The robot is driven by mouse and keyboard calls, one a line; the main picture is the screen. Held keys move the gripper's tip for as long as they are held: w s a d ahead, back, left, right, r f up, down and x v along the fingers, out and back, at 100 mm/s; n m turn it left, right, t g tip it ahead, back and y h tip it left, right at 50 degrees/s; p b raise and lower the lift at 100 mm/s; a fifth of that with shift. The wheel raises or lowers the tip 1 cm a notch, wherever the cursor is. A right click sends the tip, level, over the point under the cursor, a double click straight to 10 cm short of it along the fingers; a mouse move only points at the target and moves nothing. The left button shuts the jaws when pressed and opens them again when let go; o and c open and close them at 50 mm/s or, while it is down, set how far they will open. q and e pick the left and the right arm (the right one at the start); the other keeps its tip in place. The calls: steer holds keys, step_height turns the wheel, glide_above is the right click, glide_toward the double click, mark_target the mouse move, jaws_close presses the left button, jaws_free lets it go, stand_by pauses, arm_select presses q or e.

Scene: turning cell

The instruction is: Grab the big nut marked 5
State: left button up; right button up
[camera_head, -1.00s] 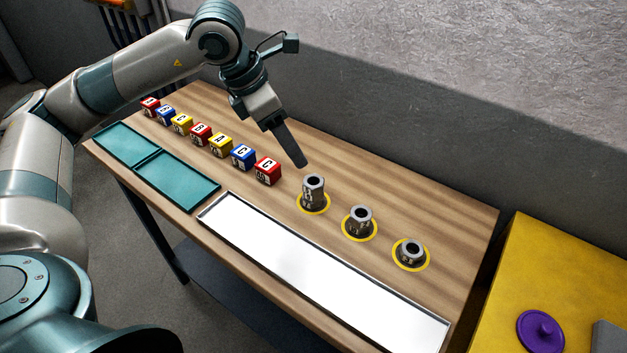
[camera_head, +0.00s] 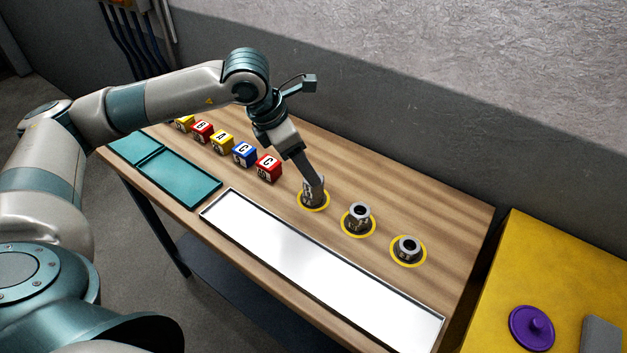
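Three grey nuts stand in a row on yellow rings on the wooden table (camera_head: 420,190). The tallest nut (camera_head: 312,198) is at the left of the row, a middle-height nut (camera_head: 359,217) is in the centre, and the shortest nut (camera_head: 407,249) is at the right. Their side marks are too small to read surely. My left gripper (camera_head: 316,184) reaches down to the tallest nut, its fingers overlapping the nut's top and hiding part of it. Only one finger shows clearly, so its grip is unclear. My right gripper is out of view.
A row of lettered blocks, such as a red one (camera_head: 269,168), stands left of the nuts. A white tray (camera_head: 222,205) with a metal rim and teal trays (camera_head: 183,184) lie along the front. A yellow surface with a purple lidded thing (camera_head: 532,328) is at right.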

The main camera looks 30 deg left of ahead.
arm_select(q)
steer(key=shift+w+d+f+p, duration=0.15)
steer(key=shift+w+f+p, duration=0.1)
steer(key=shift+f+p, duration=0.4)
steer(key=shift+p+x, duration=0.5)
steer(key=shift+x, duration=1.25)
steer(key=shift+c, duration=0.6)
steer(key=c, duration=1.2)
steer(key=shift+o, duration=0.2)
steer(key=shift+r, duration=0.15)
